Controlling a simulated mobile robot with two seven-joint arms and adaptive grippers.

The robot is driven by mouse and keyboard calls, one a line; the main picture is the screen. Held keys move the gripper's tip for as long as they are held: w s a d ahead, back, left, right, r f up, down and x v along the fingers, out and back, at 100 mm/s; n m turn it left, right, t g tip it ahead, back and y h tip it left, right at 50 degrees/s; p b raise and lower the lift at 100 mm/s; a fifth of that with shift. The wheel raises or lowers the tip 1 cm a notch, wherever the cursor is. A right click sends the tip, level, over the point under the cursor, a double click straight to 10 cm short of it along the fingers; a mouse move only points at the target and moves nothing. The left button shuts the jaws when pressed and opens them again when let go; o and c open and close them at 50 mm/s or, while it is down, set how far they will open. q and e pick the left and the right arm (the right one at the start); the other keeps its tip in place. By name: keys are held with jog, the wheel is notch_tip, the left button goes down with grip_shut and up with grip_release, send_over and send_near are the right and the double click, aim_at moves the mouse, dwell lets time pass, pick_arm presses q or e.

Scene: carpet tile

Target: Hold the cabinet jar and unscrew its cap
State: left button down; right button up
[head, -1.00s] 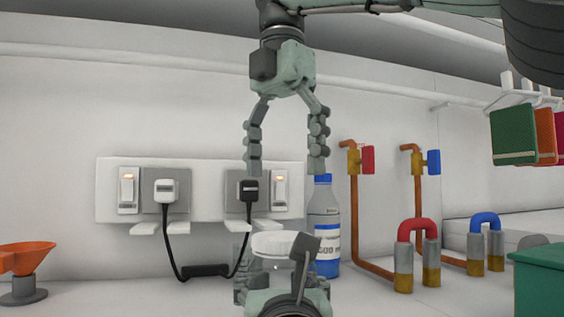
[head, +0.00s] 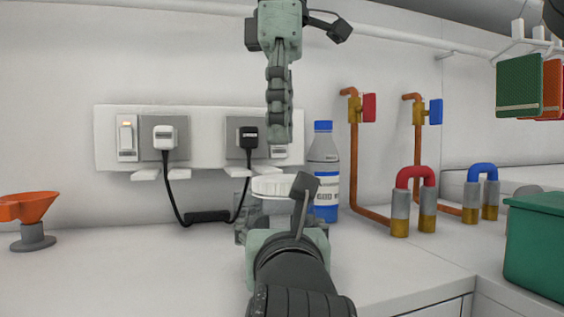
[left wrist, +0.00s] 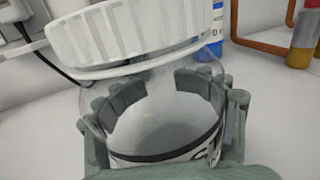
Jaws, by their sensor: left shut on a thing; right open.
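The jar's white ribbed cap (head: 272,186) shows in the head view just above my left gripper (head: 270,214); the jar body there is mostly hidden by my gripper and arm. In the left wrist view, the cap (left wrist: 130,32) sits on the clear jar (left wrist: 150,125), which has a dark-banded label low down. My left gripper's fingers (left wrist: 158,95) are shut around the jar below the cap. My right gripper (head: 279,138) points down above the cap, apart from it. It is open and empty, seen edge-on so its fingers overlap.
A blue-capped bottle (head: 323,178) stands close behind and right of the jar. A socket panel (head: 108,135) with a plugged black cable is on the wall behind. An orange funnel (head: 30,206) stands left, magnets (head: 415,200) and a green bin (head: 535,245) right. The counter front left is clear.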

aim_at(282, 178)
jog(key=shift+f, duration=2.4)
